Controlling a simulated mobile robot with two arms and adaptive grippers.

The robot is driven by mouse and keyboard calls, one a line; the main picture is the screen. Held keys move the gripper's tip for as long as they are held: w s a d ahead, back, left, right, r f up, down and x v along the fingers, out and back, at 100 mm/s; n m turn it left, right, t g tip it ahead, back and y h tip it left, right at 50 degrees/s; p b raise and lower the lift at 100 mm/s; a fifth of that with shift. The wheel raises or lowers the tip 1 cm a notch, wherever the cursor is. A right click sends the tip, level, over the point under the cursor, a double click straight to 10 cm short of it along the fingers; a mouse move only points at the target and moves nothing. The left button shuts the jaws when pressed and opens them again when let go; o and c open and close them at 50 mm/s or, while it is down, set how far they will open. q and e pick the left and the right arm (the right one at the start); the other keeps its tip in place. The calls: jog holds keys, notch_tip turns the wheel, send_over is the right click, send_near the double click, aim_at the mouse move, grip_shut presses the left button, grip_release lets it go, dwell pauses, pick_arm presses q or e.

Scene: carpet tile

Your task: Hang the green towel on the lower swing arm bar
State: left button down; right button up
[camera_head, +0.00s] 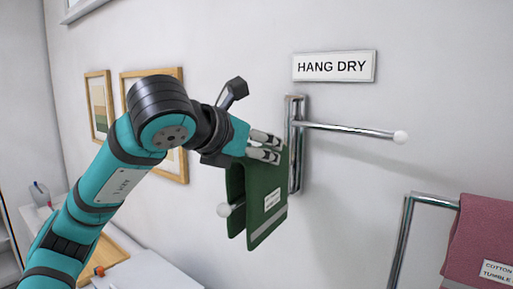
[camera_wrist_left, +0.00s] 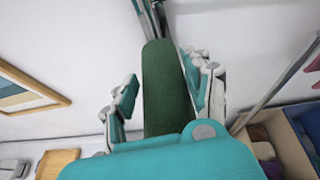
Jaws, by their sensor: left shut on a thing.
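The green towel (camera_head: 265,200), with a pale stripe and label, hangs folded from my left gripper (camera_head: 265,147) beside the chrome wall post (camera_head: 296,150). The lower swing arm bar points left; its white ball end (camera_head: 224,210) shows at the towel's left side. The towel's two halves straddle this bar, and its top fold looks higher than the bar. Most of the bar is hidden behind the towel. In the left wrist view, the towel (camera_wrist_left: 165,85) lies between my fingers. The right gripper is not in view.
The upper swing arm bar (camera_head: 350,129) points right, empty, under a HANG DRY sign (camera_head: 334,66). A pink towel (camera_head: 485,235) hangs on a chrome rail (camera_head: 402,235) at lower right. Framed pictures (camera_head: 98,105) are on the wall at left. A box (camera_wrist_left: 290,135) shows in the wrist view.

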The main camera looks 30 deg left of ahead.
pick_arm(q)
jog(key=shift+f+b, duration=2.35)
jog(key=shift+f, duration=0.35)
jog(key=shift+c, duration=2.4)
grip_release()
jog(key=shift+s, duration=0.15)
jog(key=v, duration=1.1)
jog(key=shift+s+r, duration=0.15)
jog(key=shift+s, duration=0.25)
jog(key=shift+d, duration=0.1)
